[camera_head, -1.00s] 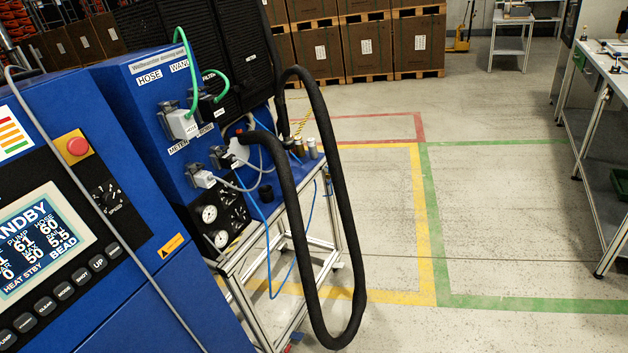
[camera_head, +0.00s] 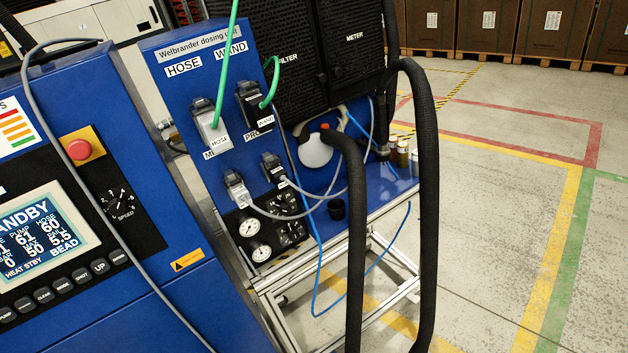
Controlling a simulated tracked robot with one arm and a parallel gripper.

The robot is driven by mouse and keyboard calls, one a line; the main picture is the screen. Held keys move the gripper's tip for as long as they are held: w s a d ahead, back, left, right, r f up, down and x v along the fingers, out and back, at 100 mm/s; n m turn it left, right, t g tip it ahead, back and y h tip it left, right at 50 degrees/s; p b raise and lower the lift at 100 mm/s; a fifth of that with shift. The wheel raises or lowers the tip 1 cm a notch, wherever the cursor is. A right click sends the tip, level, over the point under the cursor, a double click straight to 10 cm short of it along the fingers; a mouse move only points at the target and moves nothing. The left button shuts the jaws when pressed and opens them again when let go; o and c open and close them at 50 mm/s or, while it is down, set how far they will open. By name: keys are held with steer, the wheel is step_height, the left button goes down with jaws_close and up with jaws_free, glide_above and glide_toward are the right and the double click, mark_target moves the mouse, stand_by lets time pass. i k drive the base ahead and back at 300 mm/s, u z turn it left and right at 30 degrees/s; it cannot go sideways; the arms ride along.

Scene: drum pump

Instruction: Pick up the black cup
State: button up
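A small black cup (camera_head: 337,209) stands on the blue top of the cart, right of the gauges and below a white round bottle (camera_head: 315,150) with an orange cap. Grey cables and a blue tube pass close by it. The thick black hose hangs just to its right. My gripper is not in view.
A blue control cabinet (camera_head: 150,270) with a screen and red button fills the left. The thick black hose (camera_head: 429,180) loops in front of the cart (camera_head: 390,205). Small cans (camera_head: 403,153) stand at the cart's far right. Marked floor at the right is clear; boxes (camera_head: 486,28) stand behind.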

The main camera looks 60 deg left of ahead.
mark_target(336, 207)
steer(key=u, duration=0.4)
steer(key=i, duration=0.95)
steer(key=u, duration=0.55)
steer(key=k, duration=0.9)
steer(key=u, duration=0.2)
steer(key=i, duration=0.9)
steer(key=z, duration=0.05)
